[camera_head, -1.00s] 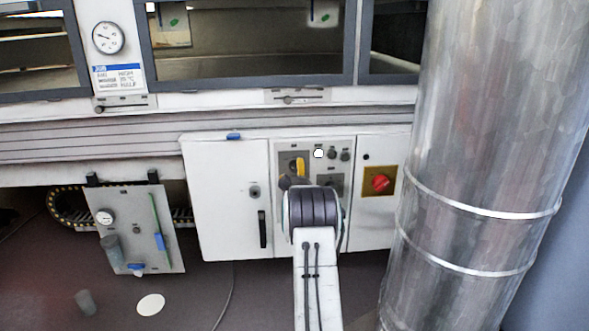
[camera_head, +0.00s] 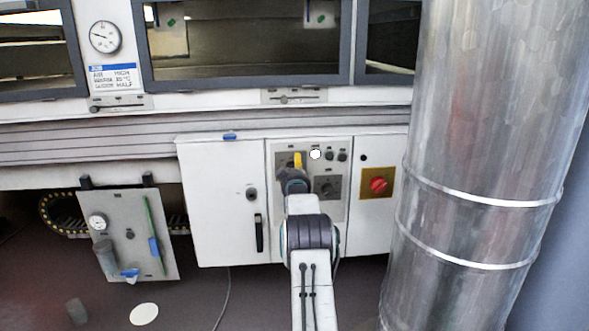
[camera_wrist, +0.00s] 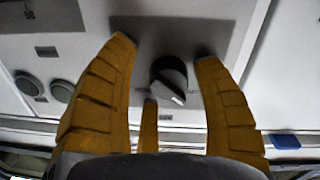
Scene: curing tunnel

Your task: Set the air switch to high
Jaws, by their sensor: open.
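A dark round rotary knob (camera_wrist: 168,76) with a pale pointer mark sits on a grey plate in the wrist view. The mark points to the lower right there; the small labels around it are unreadable. The knob lies between the yellow fingers of my gripper (camera_wrist: 166,52), which are open, with a gap on both sides. I cannot tell how close the fingertips are to the plate. In the head view my gripper (camera_head: 297,160) is at the upper left of the control panel (camera_head: 340,213) and hides that knob. A second rotary knob (camera_head: 327,187) shows lower right of it.
A red switch (camera_head: 378,184) on a yellow plate is farther right. A large metal duct (camera_head: 480,150) stands at the right. A white cabinet door (camera_head: 215,200) is left.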

